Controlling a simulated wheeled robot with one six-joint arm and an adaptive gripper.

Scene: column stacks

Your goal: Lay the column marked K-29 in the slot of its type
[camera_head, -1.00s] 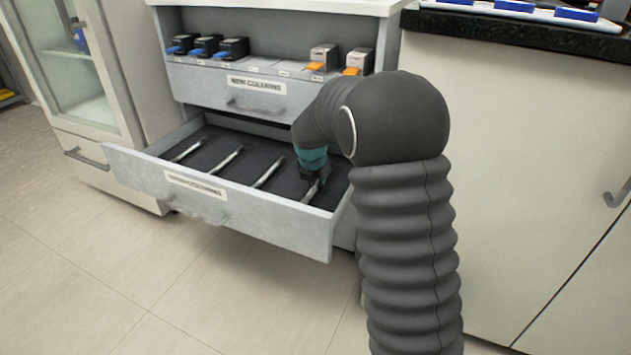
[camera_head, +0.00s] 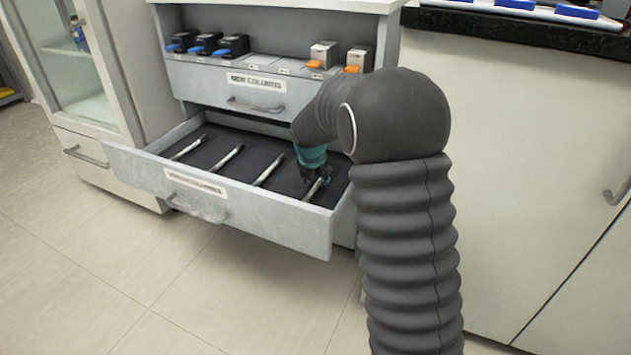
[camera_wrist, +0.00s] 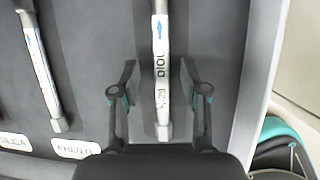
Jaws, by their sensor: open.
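The column marked K-29 and DIOL (camera_wrist: 161,70) is a pale metal tube with a white label and a blue arrow. It lies in the open drawer's rightmost visible position, where it also shows in the head view (camera_head: 313,191). My gripper (camera_wrist: 158,82) is open, with one finger on each side of the column and a gap to both. In the head view my gripper (camera_head: 316,176) is low over the drawer's right end. The slot label under this column is hidden by my gripper. The PHENYL label (camera_wrist: 75,149) and SILICA label (camera_wrist: 14,142) show to its left.
Several other columns lie in the drawer, one (camera_wrist: 42,75) just left of my gripper. The drawer's right wall (camera_wrist: 255,75) is close on the right. Above, a shut drawer marked NEW COLUMNS (camera_head: 256,84) carries black and white boxes (camera_head: 235,46).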

